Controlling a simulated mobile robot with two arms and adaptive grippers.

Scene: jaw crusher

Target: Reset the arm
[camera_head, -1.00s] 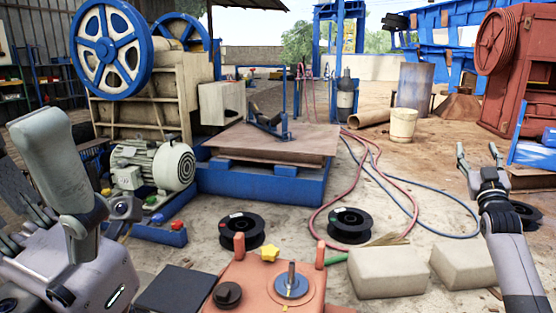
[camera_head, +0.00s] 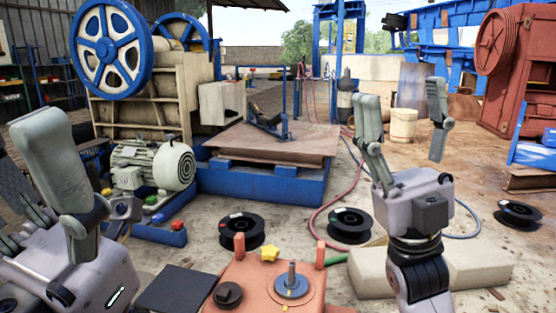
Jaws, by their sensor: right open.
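My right gripper (camera_head: 403,110) stands upright in the right half of the head view, in front of the stone blocks. Its two grey fingers point up and are spread wide apart, with nothing between them. My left gripper (camera_head: 45,165) is large and close at the left edge. One thick finger stands up in front of a darker one, and the left edge cuts part of it off. How far its fingers are apart cannot be told. No held object shows in it.
An orange machine (camera_head: 258,282) with a yellow knob is close at the bottom centre. Black spools (camera_head: 241,230) and pale blocks (camera_head: 470,265) lie on the ground. A blue-framed platform (camera_head: 262,190) and an electric motor (camera_head: 160,168) stand behind. Hoses cross the ground at right.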

